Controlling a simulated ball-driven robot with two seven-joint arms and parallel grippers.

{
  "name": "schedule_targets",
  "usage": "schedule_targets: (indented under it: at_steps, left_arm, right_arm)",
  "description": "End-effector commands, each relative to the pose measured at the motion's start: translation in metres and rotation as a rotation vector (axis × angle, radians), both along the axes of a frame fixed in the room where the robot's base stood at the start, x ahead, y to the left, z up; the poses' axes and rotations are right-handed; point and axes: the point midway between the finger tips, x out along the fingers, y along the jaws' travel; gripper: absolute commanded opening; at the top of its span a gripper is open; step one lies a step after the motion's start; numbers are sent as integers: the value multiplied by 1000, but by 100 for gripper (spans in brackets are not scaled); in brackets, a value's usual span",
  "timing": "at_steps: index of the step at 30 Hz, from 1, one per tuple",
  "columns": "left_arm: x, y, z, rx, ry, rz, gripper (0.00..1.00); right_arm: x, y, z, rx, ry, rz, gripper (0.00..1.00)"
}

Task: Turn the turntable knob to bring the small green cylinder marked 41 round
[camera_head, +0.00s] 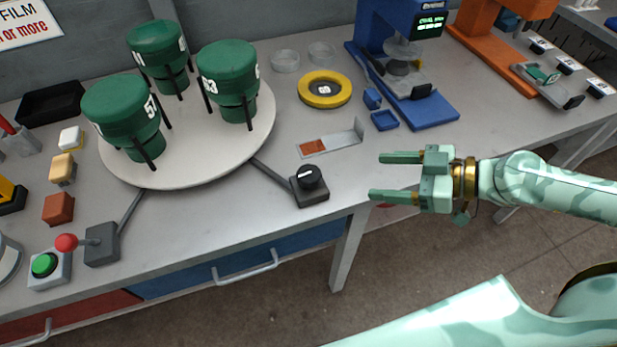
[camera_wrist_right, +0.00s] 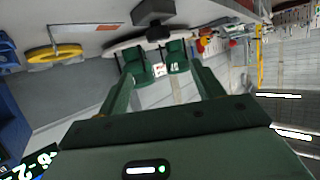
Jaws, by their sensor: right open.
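The turntable (camera_head: 205,172) is a round pale disc holding three green cylinders in dark posts. The back cylinder (camera_head: 157,42) appears marked 41 and looks the smallest, partly by distance. A front-left cylinder (camera_head: 115,103) and a right cylinder (camera_head: 228,68), which seems marked 63, stand on it too. The black turntable knob (camera_head: 310,177) sits on a dark block, joined by a bar to the turntable. My right gripper (camera_head: 376,176) is open and empty, to the right of the knob and apart from it. The wrist view shows its fingers (camera_wrist_right: 160,92) spread. My left gripper is out of view.
A red-knobbed lever (camera_head: 66,243) and a green button (camera_head: 44,264) stand at the front left. A yellow ring (camera_head: 325,89), a metal bracket (camera_head: 335,140) and a blue press (camera_head: 415,100) lie behind the knob. The table's front edge is close below the knob.

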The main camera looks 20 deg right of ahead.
Motion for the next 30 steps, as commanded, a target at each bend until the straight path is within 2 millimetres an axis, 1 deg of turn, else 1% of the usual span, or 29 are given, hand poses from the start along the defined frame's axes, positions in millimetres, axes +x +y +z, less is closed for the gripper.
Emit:
schedule_targets:
  at_steps: [5,12,13,15,17,20,24,30]
  left_arm:
    - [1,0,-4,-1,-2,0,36]
    - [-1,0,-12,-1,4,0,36]
    - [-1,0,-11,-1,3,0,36]
    - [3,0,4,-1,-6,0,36]
    - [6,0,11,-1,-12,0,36]
    - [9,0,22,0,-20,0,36]
    - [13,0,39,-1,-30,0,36]
    - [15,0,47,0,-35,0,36]
  right_arm:
    - [5,6,-4,-15,-18,13,67]
    - [16,19,-12,-18,-20,12,67]
    - [18,20,-12,-17,-22,9,67]
    - [23,24,-8,-10,-25,0,67]
    - [27,29,-10,-9,-24,0,67]
    - [34,43,-14,-12,-26,11,67]
    - [51,65,-27,-10,-21,9,67]
    - [76,97,-49,-12,-17,9,67]
